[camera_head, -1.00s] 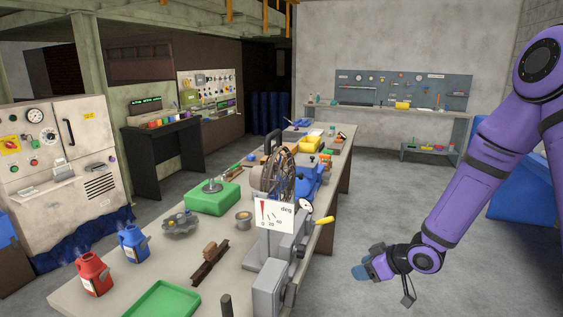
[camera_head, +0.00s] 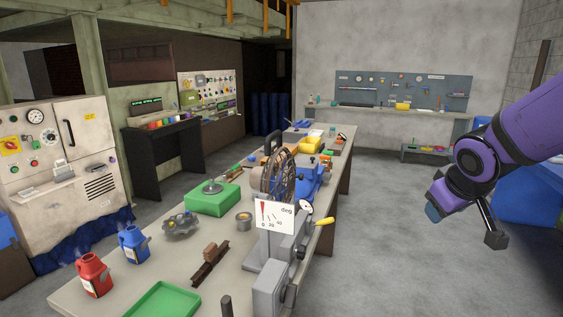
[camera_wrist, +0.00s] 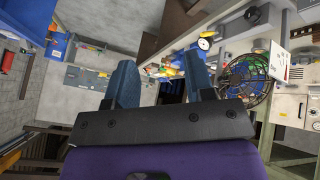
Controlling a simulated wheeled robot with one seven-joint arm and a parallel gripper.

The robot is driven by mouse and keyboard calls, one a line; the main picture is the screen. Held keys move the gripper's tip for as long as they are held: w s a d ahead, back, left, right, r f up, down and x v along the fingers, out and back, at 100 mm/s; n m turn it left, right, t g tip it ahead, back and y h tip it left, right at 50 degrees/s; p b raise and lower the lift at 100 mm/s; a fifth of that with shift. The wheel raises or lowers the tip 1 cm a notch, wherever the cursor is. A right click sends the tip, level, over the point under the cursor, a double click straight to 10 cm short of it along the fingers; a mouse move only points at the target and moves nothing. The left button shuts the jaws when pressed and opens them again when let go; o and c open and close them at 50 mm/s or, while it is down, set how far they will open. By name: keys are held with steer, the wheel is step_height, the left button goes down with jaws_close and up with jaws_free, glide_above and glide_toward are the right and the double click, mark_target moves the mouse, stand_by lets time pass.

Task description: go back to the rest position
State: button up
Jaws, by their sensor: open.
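My gripper shows in the wrist view (camera_wrist: 162,82) with its two blue-grey fingers spread apart and nothing between them. In the head view my purple arm comes in from the right edge. The gripper end (camera_head: 433,207) is partly hidden there behind the wrist joint. It hangs over open floor, to the right of the long workbench (camera_head: 100,290) and apart from it.
The grey floor (camera_head: 390,270) right of the bench is clear.

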steer(key=s+r+m, duration=0.1)
steer(key=s+r, duration=0.1)
steer(key=s, duration=0.4)
steer(key=s+a+r+m+g+y, duration=0.1)
steer(key=s+r, duration=0.2)
steer(key=s, duration=0.3)
steer(key=s+a+r+m, duration=0.1)
steer(key=s+r, duration=0.2)
steer(key=s, duration=0.3)
steer(key=shift+s+y, duration=0.35)
steer(key=shift+y, duration=0.05)
